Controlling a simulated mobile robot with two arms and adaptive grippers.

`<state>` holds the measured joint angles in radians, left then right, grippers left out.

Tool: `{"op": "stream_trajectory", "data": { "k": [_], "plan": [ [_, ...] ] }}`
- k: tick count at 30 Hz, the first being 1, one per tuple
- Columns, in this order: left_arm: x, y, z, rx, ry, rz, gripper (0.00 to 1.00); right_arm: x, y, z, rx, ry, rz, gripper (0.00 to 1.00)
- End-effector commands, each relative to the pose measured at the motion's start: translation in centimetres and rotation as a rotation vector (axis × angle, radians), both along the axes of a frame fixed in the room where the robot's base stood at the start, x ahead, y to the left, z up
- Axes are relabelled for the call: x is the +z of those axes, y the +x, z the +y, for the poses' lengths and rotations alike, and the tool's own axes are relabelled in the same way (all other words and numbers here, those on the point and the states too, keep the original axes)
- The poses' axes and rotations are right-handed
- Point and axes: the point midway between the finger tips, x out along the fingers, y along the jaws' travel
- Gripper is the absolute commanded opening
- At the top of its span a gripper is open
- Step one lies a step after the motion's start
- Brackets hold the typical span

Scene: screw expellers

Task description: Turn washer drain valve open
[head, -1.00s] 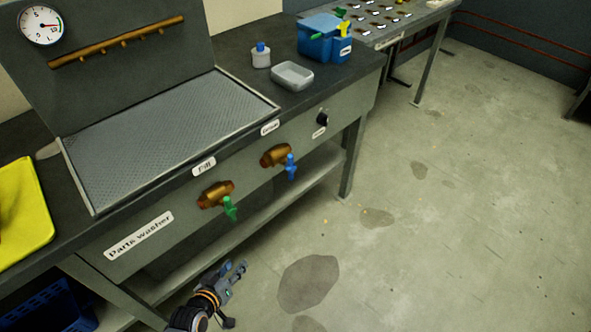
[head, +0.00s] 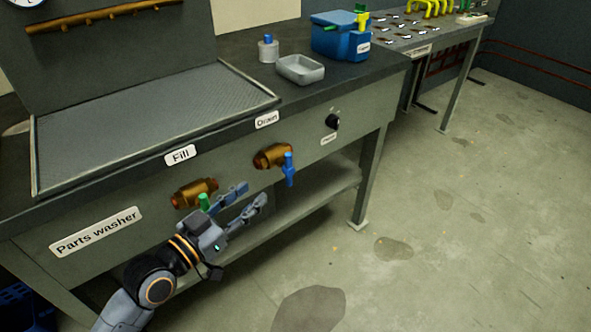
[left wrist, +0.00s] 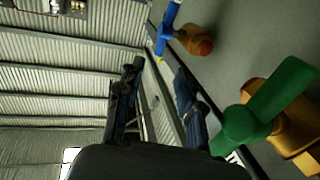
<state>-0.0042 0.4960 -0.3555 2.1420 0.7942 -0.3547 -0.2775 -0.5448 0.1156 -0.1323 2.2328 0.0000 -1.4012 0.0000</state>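The drain valve is a brass body (head: 270,156) with a blue handle (head: 289,170) hanging down, below the Drain label (head: 266,120) on the parts washer front. In the left wrist view the blue handle (left wrist: 168,25) and its brass body (left wrist: 195,40) are at the top, beyond the fingers. My left gripper (head: 256,192) is open and empty, fingers pointing toward the drain valve, apart from it. It is in front of the fill valve (head: 193,192) and partly hides its green handle (head: 204,203). In the left wrist view my left gripper (left wrist: 158,90) shows two spread fingers. My right gripper is not in view.
The green fill handle is close beside my left gripper in the left wrist view (left wrist: 270,105). A black knob (head: 332,121) is right of the drain valve. A lower shelf (head: 300,205) runs beneath the valves. The floor to the right is open.

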Motion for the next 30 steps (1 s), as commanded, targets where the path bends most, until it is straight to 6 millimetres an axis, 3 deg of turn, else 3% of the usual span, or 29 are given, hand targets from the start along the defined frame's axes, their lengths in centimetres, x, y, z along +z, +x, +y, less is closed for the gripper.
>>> {"op": "stream_trajectory", "data": {
  "k": [5,21,30],
  "plan": [
    [0.2,1.4,-1.0,0.002,0.004,-0.009,0.37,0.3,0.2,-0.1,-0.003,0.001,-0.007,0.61],
    [0.1,9.4,-7.5,0.002,0.004,-0.005,0.37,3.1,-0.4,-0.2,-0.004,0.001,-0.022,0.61],
    [0.1,10.7,-8.5,0.002,0.006,-0.005,0.37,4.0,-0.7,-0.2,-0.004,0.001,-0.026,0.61]
  ]
}}
